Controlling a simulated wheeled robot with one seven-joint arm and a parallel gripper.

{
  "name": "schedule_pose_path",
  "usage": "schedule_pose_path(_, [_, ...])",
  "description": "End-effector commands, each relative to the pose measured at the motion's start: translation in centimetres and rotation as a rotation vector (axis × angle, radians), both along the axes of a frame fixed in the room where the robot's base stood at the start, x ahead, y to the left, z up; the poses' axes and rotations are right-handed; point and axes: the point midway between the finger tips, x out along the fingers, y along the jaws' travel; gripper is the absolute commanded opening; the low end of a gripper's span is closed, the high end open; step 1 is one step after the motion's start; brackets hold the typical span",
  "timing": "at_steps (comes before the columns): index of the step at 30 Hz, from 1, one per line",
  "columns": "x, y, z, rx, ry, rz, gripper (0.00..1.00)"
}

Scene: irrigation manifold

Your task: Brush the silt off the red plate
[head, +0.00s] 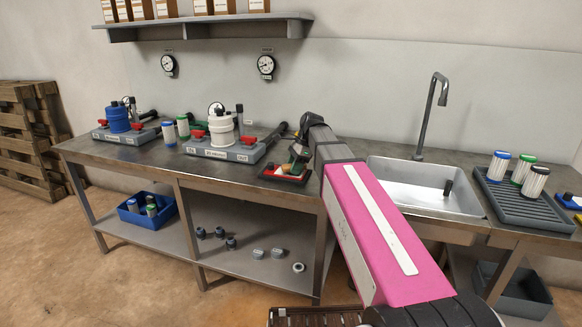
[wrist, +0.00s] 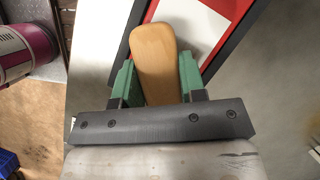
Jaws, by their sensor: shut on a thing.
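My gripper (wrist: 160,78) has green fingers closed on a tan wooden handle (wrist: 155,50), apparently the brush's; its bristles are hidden. In the head view my gripper (head: 299,152) is low over the red plate, partly hidden by my arm. The red plate (head: 284,176) lies in a dark-rimmed tray on the bench, left of the sink. In the wrist view the red plate (wrist: 226,40) shows beyond the handle, with a pale patch on it, perhaps silt. I cannot tell whether the brush touches the plate.
Manifold blocks with a white housing (head: 221,132) and a blue housing (head: 117,118) stand to the left. The sink (head: 425,190) with its tap is right, then a ribbed grey rack (head: 520,205) with filters. A blue bin (head: 147,212) sits on the lower shelf.

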Motion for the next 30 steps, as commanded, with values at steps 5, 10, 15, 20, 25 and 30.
schedule_pose_path(5, [-0.6, -1.2, -0.1, 0.000, 0.000, -0.001, 0.16])
schedule_pose_path(10, [-1.0, -2.5, -0.2, 0.000, 0.001, -0.001, 0.16])
schedule_pose_path(15, [-1.1, -2.9, -0.1, 0.000, 0.001, 0.000, 0.16])
schedule_pose_path(20, [-1.0, -2.7, -0.1, 0.000, 0.001, 0.000, 0.16])
schedule_pose_path(25, [-0.6, -1.6, -0.2, 0.000, 0.000, 0.002, 0.16])
schedule_pose_path(30, [-0.1, -0.4, -0.3, 0.000, 0.001, 0.001, 0.16])
